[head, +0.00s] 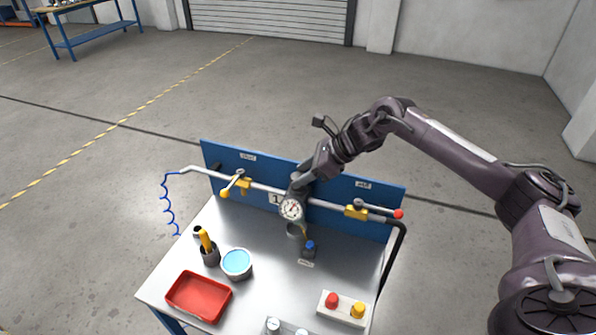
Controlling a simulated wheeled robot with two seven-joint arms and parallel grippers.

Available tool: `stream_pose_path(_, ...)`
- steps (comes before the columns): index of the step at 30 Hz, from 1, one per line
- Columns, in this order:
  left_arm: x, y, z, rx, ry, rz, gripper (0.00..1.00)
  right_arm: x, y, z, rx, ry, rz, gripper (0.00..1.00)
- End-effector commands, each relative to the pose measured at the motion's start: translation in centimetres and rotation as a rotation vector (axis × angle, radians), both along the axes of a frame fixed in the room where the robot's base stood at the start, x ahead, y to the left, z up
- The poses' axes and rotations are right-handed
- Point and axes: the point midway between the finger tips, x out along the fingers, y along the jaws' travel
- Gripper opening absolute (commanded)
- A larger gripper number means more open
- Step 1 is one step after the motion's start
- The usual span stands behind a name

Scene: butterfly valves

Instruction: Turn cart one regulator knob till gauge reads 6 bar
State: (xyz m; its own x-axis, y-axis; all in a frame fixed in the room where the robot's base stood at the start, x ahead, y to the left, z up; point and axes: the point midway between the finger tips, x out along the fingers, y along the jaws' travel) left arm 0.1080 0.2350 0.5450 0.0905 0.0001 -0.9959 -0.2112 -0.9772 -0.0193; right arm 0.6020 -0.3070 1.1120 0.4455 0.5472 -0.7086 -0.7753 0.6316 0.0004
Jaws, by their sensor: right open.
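The cart (260,288) stands in front of me with a blue back panel (225,160) and a silver pipe (270,189) along it. A regulator with a round white gauge (291,209) sits in the middle of the pipe, beside a "1" label. The gauge needle is too small to read. My right gripper (298,186) reaches down from the right, just above the gauge at the top of the regulator. It is open. It hides the regulator knob, so I cannot tell whether the fingers are around it or touching it. My left gripper is not in view.
A red tray (199,297), a blue-topped tub (237,263), a tool cup (210,256), a blue-capped item (309,248) and a red-and-yellow button box (344,309) stand on the cart top.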

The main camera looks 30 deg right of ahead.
Motion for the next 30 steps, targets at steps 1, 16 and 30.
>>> stream_pose_path(1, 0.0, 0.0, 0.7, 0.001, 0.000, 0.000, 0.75, 0.3, 0.4, -0.2, 0.002, 0.003, 0.001, 0.46)
stream_pose_path(16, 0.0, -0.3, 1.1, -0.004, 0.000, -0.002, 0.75, 1.2, 1.3, -1.8, 0.000, -0.001, -0.002, 0.42)
stream_pose_path(30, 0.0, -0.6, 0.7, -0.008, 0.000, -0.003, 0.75, 1.1, 1.3, -1.9, 0.000, -0.001, -0.028, 0.14)
